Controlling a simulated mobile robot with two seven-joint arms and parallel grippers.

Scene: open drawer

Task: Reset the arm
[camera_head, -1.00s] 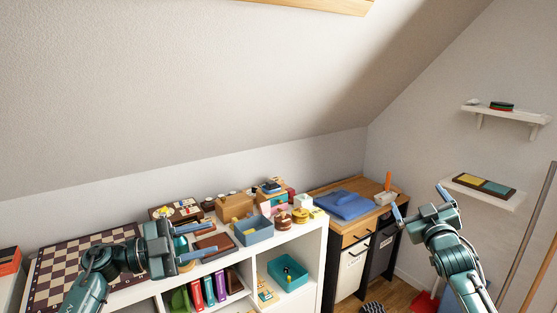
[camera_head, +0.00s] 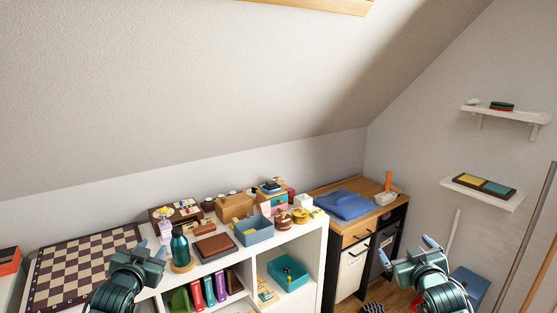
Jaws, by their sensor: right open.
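My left gripper (camera_head: 152,249) is at the lower left, in front of the white shelf unit's top. Its two fingertips are apart with nothing between them. My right gripper (camera_head: 407,250) is at the lower right, in front of the desk's right side and the floor. Its fingers are spread wide and empty. Both arms come up from the bottom edge, and neither gripper holds a thing. The wooden drawer (camera_head: 357,233) under the desk top looks shut.
The white shelf unit (camera_head: 313,247) bears a chessboard (camera_head: 88,265), a dark teal bottle (camera_head: 180,247), a blue-grey bin (camera_head: 253,231) and several small things. A folded blue cloth (camera_head: 345,205) lies on the desk. A wall shelf (camera_head: 484,195) is at right.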

